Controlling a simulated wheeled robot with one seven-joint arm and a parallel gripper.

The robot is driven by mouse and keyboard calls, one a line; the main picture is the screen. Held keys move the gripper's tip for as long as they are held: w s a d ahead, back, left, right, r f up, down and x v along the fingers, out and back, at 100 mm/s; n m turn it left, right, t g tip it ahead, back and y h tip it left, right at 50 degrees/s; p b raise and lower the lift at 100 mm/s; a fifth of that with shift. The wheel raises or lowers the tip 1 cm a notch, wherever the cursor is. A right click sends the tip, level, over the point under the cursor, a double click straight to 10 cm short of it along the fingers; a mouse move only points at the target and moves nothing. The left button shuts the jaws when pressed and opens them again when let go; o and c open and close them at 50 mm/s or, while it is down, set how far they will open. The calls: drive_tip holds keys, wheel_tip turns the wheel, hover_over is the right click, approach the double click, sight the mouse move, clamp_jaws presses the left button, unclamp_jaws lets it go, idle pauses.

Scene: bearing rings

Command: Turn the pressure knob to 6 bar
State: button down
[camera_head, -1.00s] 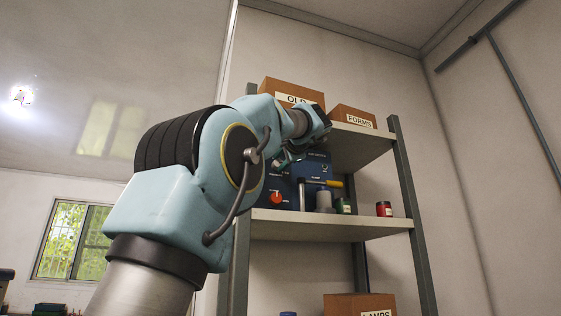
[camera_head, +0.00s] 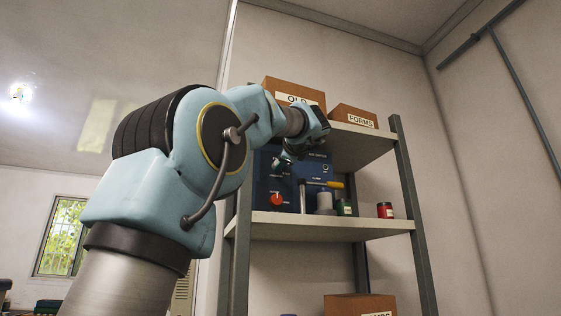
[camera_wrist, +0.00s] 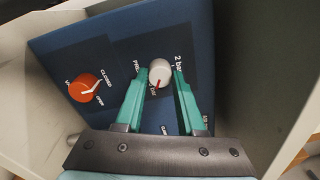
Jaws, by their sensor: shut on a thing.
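The pressure knob (camera_wrist: 160,72) is a white round knob with a red pointer mark on the blue panel (camera_wrist: 203,50). In the wrist view the mark points toward the bottom of the picture, and a "2 bar" label is at the knob's upper right. My gripper (camera_wrist: 159,79) has its two green fingers on either side of the knob, shut on it. In the head view my gripper (camera_head: 285,161) is at the blue panel (camera_head: 264,187) on the shelf, and hides the pressure knob. Other scale marks are too small or hidden to read.
An orange-red valve knob (camera_wrist: 90,87), marked closed and open, is left of the pressure knob; it also shows in the head view (camera_head: 277,198). Boxes sit above.

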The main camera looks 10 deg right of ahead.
idle(0.4)
drive_tip(key=c, duration=0.5)
unclamp_jaws()
drive_tip(key=s+b, duration=0.1)
drive_tip(key=s, duration=0.2)
drive_tip(key=s+d+b, duration=0.1)
drive_tip(key=s+b, duration=0.1)
drive_tip(key=s, duration=0.2)
drive_tip(key=s+b, duration=0.2)
drive_tip(key=s, duration=0.1)
drive_tip(key=shift+s+d+f, duration=0.15)
drive_tip(key=shift+s+f, duration=0.05)
drive_tip(key=shift+s, duration=0.2)
